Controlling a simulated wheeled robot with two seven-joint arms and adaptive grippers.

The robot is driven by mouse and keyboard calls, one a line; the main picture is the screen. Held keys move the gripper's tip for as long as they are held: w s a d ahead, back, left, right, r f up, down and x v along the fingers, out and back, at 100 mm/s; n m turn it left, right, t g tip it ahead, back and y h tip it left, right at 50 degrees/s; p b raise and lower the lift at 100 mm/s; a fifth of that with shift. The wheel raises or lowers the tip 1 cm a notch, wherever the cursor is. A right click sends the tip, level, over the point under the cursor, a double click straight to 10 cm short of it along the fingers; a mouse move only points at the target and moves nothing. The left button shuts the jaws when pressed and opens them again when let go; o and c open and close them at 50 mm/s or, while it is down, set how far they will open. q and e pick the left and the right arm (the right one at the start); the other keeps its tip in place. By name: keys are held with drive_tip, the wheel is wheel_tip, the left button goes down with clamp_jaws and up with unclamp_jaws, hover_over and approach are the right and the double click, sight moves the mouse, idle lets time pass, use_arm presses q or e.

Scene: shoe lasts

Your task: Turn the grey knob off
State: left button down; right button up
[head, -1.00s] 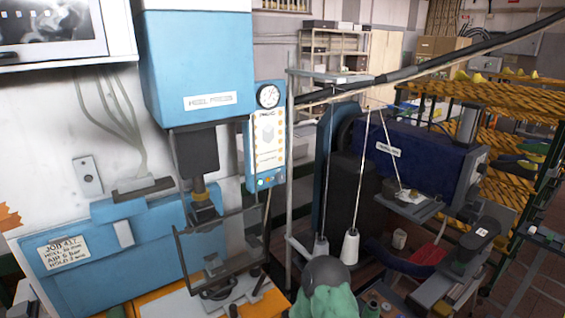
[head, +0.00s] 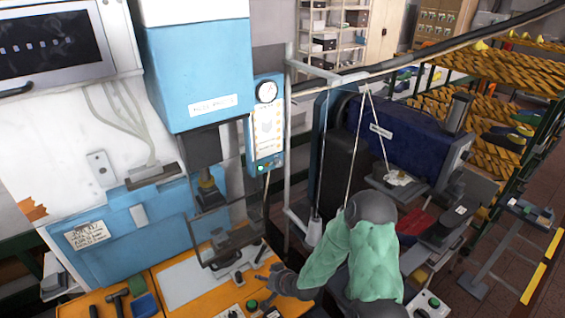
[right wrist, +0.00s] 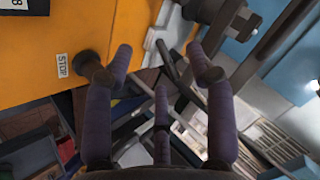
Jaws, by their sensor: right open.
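My right gripper (right wrist: 159,62) is open and empty in the right wrist view, its purple-grey fingers spread. A dark round knob-like shape (right wrist: 85,62) sits on an orange surface beside a STOP label (right wrist: 62,65). It lies close to the left finger, which partly overlaps it; I cannot tell whether they touch. I cannot say surely that this is the grey knob. In the head view my right gripper (head: 270,276) is over the front of the orange bench (head: 180,265), below the blue heel press (head: 205,70). My left gripper is not in view.
A clear guard (head: 227,240) stands under the press. A hammer (head: 117,300) and a blue tray (head: 145,304) lie at the bench's left. A green-button box (head: 430,303) is at lower right, and a dark blue machine (head: 400,140) stands behind my right arm.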

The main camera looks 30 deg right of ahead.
drive_tip(key=w+d+r+t+h, duration=0.1)
drive_tip(key=w+d+r+t, duration=0.1)
drive_tip(key=w+d+r, duration=0.3)
drive_tip(key=w+d+r+t, duration=0.2)
drive_tip(key=d+r, duration=0.3)
drive_tip(key=r, duration=0.3)
drive_tip(key=n+t, duration=0.1)
drive_tip(key=t, duration=0.4)
approach(281, 163)
drive_tip(key=w, duration=0.3)
drive_tip(key=w+p, duration=0.1)
drive_tip(key=w, duration=0.2)
drive_tip(key=w+p, duration=0.1)
drive_tip(key=w, duration=0.2)
drive_tip(key=shift+a+r, duration=0.1)
drive_tip(key=shift+a, duration=0.3)
drive_tip(key=shift+r, duration=0.1)
clamp_jaws()
